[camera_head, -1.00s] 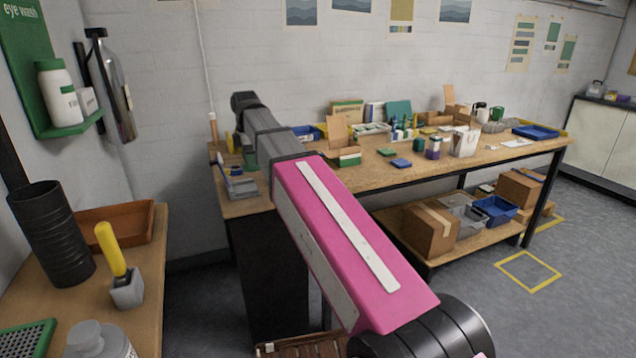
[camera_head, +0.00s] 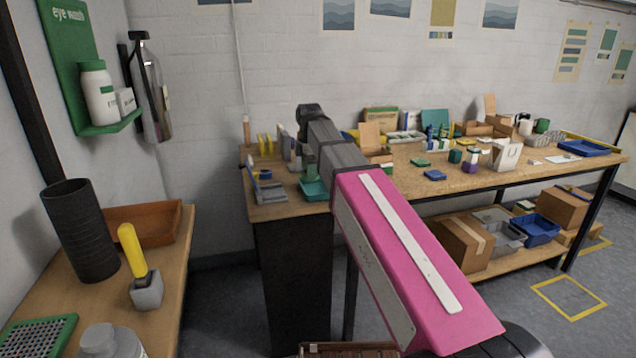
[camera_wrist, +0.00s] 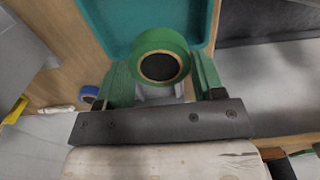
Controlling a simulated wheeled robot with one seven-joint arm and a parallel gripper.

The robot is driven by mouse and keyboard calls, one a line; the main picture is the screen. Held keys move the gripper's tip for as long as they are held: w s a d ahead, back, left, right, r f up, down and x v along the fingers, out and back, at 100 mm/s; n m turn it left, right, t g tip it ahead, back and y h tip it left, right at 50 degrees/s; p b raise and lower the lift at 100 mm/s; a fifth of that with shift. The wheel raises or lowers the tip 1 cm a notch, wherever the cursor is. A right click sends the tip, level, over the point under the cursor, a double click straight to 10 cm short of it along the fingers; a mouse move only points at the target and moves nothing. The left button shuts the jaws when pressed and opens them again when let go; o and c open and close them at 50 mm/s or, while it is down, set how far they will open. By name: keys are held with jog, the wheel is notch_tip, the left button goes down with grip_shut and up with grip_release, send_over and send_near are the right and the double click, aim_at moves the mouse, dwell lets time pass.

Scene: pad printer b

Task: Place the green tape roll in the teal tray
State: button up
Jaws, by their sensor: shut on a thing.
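The green tape roll (camera_wrist: 160,38) is between the fingers of my gripper (camera_wrist: 161,66) in the wrist view, with its round face and dark centre towards the camera. The gripper is shut on it. The teal tray (camera_wrist: 113,32) lies beyond the roll on the wooden bench; the roll overlaps the tray's near side in this view. I cannot tell the height between them. In the head view the teal tray (camera_head: 314,190) shows at the bench's left end, partly behind my arm.
A blue tape roll (camera_wrist: 88,92) lies left of the tray on the workbench (camera_head: 275,212). Yellow rolls (camera_head: 265,144) stand behind. Cartons, bottles and small blocks fill the bench to the right. A side table (camera_head: 165,265) with a black cylinder (camera_head: 78,230) is at the left.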

aim_at(317, 191)
jog(key=shift+w+d+f, duration=0.4)
jog(key=shift+d+f, duration=0.1)
jog(key=shift+d, duration=0.1)
jog(key=shift+w+d+f, duration=0.4)
jog(key=shift+d+f, duration=0.1)
jog(key=shift+d, duration=0.1)
jog(key=shift+f, duration=1.9)
jog(key=o, duration=0.8)
jog(key=shift+f, duration=0.1)
jog(key=shift+o, duration=0.2)
notch_tip(317, 191, up, 12)
jog(key=shift+r, duration=0.15)
